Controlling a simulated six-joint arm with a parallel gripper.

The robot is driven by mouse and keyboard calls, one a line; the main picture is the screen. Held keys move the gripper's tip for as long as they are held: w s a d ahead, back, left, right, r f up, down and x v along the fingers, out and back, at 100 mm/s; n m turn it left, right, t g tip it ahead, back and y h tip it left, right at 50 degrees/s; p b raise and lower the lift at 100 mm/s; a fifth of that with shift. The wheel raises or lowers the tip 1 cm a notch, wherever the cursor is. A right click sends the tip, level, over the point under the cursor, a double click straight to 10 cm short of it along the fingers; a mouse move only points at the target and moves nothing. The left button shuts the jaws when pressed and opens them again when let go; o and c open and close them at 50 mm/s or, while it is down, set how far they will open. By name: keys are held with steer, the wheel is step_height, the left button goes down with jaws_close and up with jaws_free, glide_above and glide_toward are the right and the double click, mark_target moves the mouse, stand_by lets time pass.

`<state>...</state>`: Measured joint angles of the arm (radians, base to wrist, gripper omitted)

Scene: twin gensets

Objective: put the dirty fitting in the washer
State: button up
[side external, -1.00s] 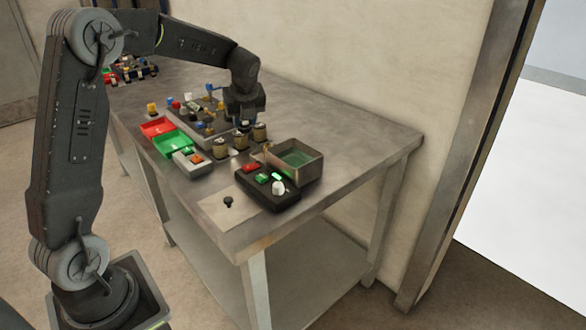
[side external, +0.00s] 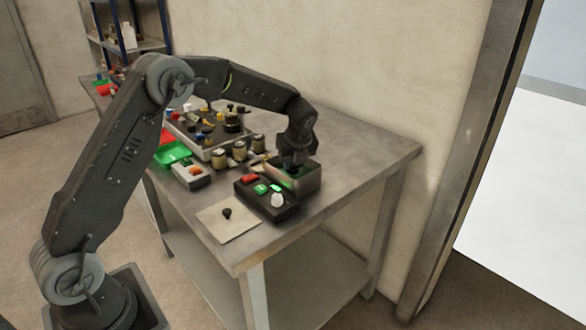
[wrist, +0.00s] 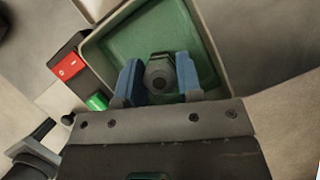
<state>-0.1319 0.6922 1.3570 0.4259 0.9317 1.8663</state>
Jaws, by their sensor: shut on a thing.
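My gripper (wrist: 159,82) is shut on a grey round fitting (wrist: 160,77), held between its two blue fingers in the wrist view. In the side view my gripper (side external: 292,168) points down over the washer (side external: 308,181), an open metal tank with a green inside. The washer also shows in the wrist view (wrist: 125,46), with the fitting over its green floor, inside the outline of its walls. I cannot tell whether the fitting touches the floor. In the side view the fitting is hidden by my gripper.
A black control box (side external: 268,203) with red and green switches and a pale knob stands in front of the washer. Several round canisters (side external: 239,151) stand to its left. A beige sheet (side external: 226,222) with a small black knob lies at the table's front corner. The table's right end is clear.

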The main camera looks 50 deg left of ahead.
steer(key=shift+f, duration=1.25)
steer(key=shift+f, duration=0.1)
steer(key=o, duration=1)
